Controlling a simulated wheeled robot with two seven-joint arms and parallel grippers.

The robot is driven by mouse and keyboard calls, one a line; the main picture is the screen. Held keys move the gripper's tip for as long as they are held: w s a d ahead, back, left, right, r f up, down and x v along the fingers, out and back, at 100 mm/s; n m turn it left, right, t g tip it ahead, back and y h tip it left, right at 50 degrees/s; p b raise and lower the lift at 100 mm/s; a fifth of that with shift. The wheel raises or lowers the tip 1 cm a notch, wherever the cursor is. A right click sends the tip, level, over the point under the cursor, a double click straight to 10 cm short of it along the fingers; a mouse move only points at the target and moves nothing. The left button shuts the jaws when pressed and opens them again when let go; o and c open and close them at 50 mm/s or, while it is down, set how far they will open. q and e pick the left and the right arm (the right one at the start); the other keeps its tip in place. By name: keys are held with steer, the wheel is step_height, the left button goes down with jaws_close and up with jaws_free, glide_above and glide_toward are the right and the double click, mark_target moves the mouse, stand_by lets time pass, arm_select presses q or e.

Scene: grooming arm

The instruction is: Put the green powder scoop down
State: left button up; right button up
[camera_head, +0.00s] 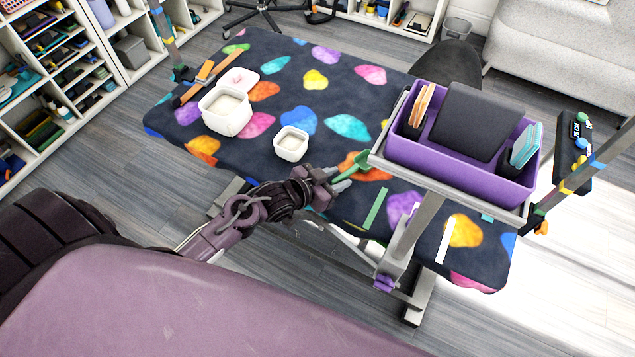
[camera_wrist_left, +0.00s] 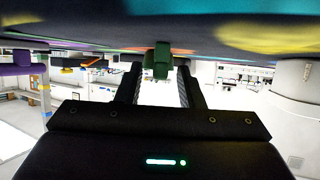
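The green powder scoop (camera_head: 359,163) lies at the dark grooming table's (camera_head: 330,130) near side, close to the purple caddy. My left gripper (camera_head: 342,180) is low at the table beside the scoop's handle. In the left wrist view, which shows the table upside down along the top, a green part of the scoop (camera_wrist_left: 158,60) sits between my two fingertips (camera_wrist_left: 159,68). The fingers stand apart, with narrow gaps seeming to show on both sides of it. A white tub of powder (camera_head: 227,112) and a smaller white container (camera_head: 291,144) stand to the left. My right gripper is not in view.
A purple caddy (camera_head: 462,168) on a grey metal stand overhangs the table's right part, close to my gripper. A white lid (camera_head: 238,80) lies behind the tub. A green strip (camera_head: 375,208) and a white strip (camera_head: 445,240) lie on the right side. The table's middle is clear.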

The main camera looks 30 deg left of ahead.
arm_select(q)
steer(key=v, duration=0.9)
stand_by(0.3)
